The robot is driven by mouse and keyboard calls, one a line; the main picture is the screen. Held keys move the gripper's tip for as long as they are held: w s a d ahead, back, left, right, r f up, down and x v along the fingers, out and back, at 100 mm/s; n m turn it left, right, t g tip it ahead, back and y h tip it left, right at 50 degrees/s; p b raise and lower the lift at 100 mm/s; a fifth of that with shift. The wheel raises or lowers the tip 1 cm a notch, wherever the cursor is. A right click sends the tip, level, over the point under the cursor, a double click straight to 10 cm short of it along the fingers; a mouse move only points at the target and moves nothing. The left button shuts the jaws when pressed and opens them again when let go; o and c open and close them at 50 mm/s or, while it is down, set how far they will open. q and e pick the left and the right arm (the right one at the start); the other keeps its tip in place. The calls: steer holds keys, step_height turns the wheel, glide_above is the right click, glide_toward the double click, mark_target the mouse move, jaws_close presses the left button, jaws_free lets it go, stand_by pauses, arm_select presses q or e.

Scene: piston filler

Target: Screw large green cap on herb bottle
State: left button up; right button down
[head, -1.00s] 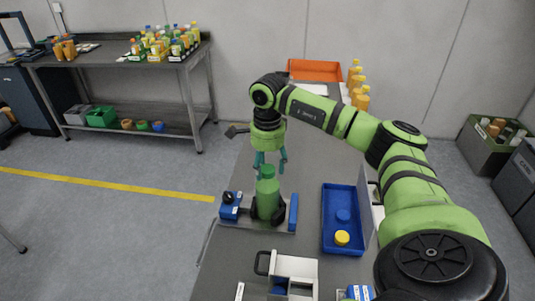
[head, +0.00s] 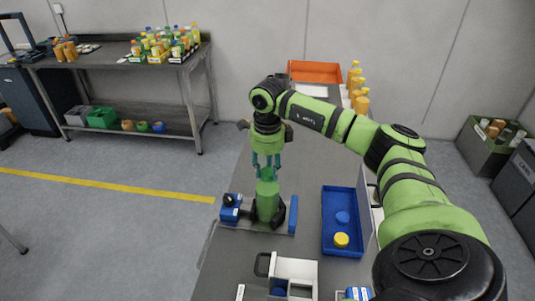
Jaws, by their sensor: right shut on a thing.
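A green herb bottle (head: 267,204) stands upright in a dark holder on a small fixture on the table. The large green cap (head: 267,174) is at the bottle's top, mostly hidden between the fingers; I cannot tell how far it is turned on. My right gripper (head: 267,170) points straight down over the bottle and is shut on the cap. My left gripper is not in view.
A blue tray (head: 327,240) right of the fixture holds a blue cap (head: 343,217) and a yellow cap (head: 341,240). A white box (head: 298,268) stands in front. Orange bottles (head: 361,104) and an orange tray (head: 316,72) are at the back.

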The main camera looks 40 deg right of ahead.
steer(key=m+p, duration=0.1)
steer(key=m, duration=0.3)
steer(key=shift+s+m, duration=0.1)
steer(key=shift+m, duration=0.3)
steer(key=m, duration=0.3)
steer(key=shift+f, duration=0.1)
steer(key=c, duration=0.7)
jaws_free()
steer(key=n, duration=0.3)
steer(key=n+b, duration=0.1)
steer(key=n, duration=0.3)
steer(key=shift+n, duration=0.3)
steer(key=n+b, duration=0.1)
steer(key=n, duration=0.6)
